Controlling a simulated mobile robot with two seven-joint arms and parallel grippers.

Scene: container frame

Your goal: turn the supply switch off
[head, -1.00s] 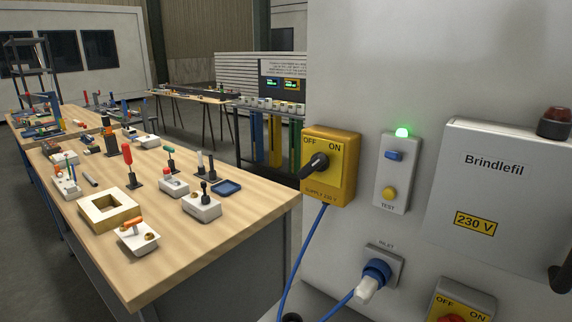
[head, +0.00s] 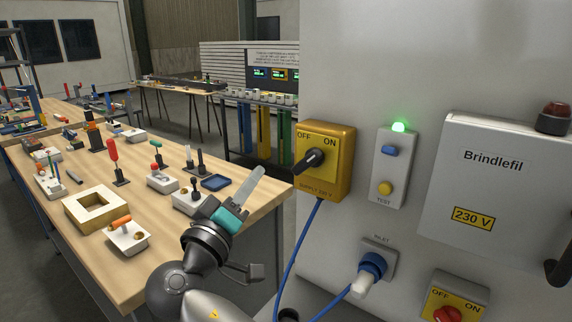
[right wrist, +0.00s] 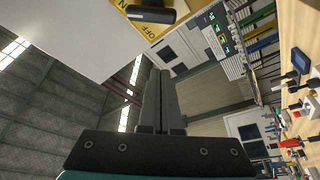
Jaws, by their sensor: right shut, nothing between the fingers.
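The yellow supply switch box (head: 340,182) is on the grey panel, marked OFF at upper left and ON at upper right. Its black knob (head: 314,158) has a handle slanting from upper right to lower left. My right gripper (head: 258,174) is shut and empty, apart from the switch, to its left and a little lower, pointing up. In the right wrist view its closed fingers (right wrist: 155,98) have nothing between them. The yellow box (right wrist: 138,14) and black knob (right wrist: 152,14) show at the top there, partly cut off. My left gripper is out of view.
Right of the switch, a grey test box (head: 386,170) has a lit green lamp (head: 398,127). Below are a blue inlet plug (head: 372,267) and a blue cable (head: 291,255) from the switch. A wooden bench (head: 150,252) with several small items stands left, behind my gripper.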

